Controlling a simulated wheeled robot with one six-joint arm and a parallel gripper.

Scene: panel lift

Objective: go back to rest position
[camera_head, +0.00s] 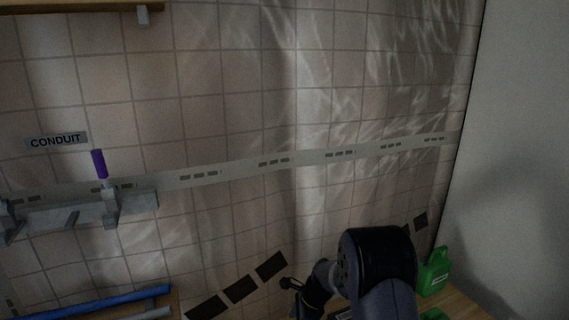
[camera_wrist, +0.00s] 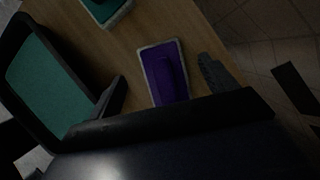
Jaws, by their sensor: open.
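My gripper (camera_wrist: 163,86) is open, with its two dark fingers apart in the wrist view. A purple piece with a pale rim and a raised bar (camera_wrist: 167,70) shows between and beyond the fingers, on a wooden surface (camera_wrist: 140,28). Whether a finger touches it cannot be told. In the head view my arm is at the lower right, bent low in front of the tiled wall; the fingertips are hard to make out there.
A teal piece (camera_wrist: 104,10) and a black-framed green panel (camera_wrist: 38,82) lie near the purple piece. A green jug (camera_head: 434,272) stands at right.

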